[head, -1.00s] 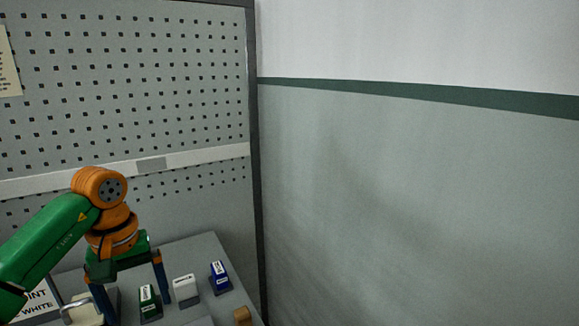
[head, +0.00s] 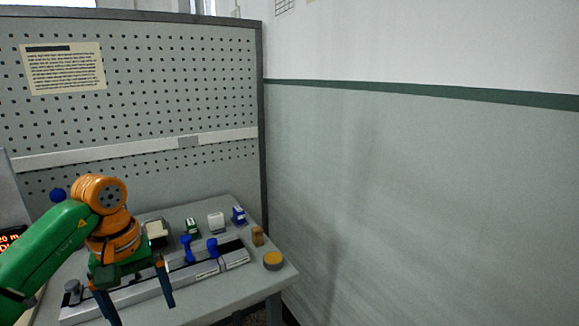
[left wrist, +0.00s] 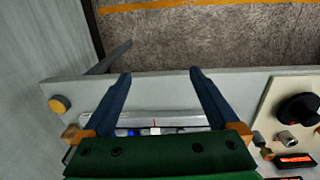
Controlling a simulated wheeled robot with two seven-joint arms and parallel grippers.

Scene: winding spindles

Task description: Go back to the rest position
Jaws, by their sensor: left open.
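My left gripper (head: 140,298) is open and empty in the head view, in front of the winding bench (head: 190,312). It also shows in the left wrist view (left wrist: 160,76), its two blue fingers spread wide with nothing between them. Two blue spindle-like pieces stand on the long grey rail on the bench: one (head: 188,250) near the rail's middle and one (head: 212,248) just right of it. The long rail (head: 235,254) lies partly behind the gripper. My right gripper is not in view.
A green, a white (head: 216,223) and a blue block (head: 238,215) stand at the bench's back. A yellow-topped round button (head: 272,260) sits near the right corner. A pegboard (head: 180,80) rises behind. In the left wrist view, floor (left wrist: 200,40) shows beyond the bench edge.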

